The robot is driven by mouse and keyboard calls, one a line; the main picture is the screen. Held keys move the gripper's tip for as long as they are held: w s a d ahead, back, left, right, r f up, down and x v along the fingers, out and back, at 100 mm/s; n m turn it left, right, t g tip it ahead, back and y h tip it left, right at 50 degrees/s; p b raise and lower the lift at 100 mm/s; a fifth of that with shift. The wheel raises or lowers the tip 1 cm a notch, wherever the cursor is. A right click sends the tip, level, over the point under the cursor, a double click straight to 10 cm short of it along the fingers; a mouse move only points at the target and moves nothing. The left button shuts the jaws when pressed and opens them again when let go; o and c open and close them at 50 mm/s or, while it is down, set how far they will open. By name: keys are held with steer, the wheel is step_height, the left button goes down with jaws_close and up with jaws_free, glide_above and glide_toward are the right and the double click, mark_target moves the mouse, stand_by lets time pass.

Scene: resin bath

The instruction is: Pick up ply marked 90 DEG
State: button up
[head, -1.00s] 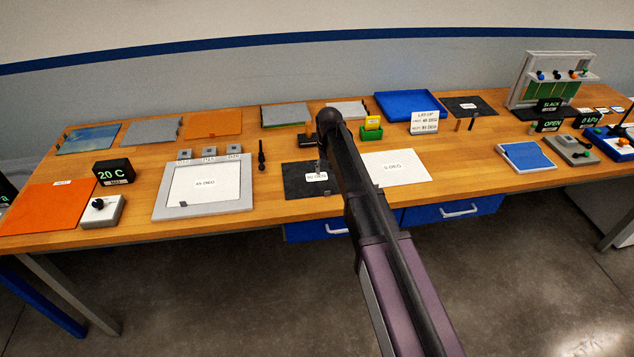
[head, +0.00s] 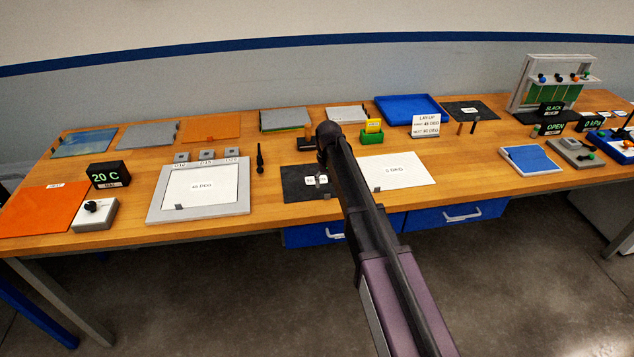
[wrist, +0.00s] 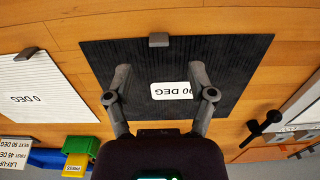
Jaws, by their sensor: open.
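The ply marked 90 DEG (head: 298,186) is a dark, nearly square sheet lying flat on the wooden bench, partly hidden behind my arm in the head view. In the wrist view the ply (wrist: 220,60) fills the middle, with its white label upside down and a small grey tab (wrist: 158,40) at its far edge. My gripper (wrist: 160,78) is open over the ply, its two fingers spread either side of the label's left part. Nothing is between the fingers but the ply's surface below. I cannot tell whether the fingertips touch it. In the head view my gripper is mostly hidden.
A white 0 DEG ply (head: 395,172) lies right of the dark ply. A grey frame holding a 45 DEG sheet (head: 200,186) lies left, with a black handled tool (head: 260,158) between. A green and yellow box (head: 372,132) and a LAY-UP sign (head: 425,126) stand behind.

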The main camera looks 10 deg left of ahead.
steer(key=shift+s+d+f+b, duration=0.1)
steer(key=shift+f+b, duration=1.2)
steer(key=shift+b, duration=0.05)
steer(key=shift+s+f+b, duration=0.1)
steer(key=shift+f+b, duration=1.2)
jaws_close()
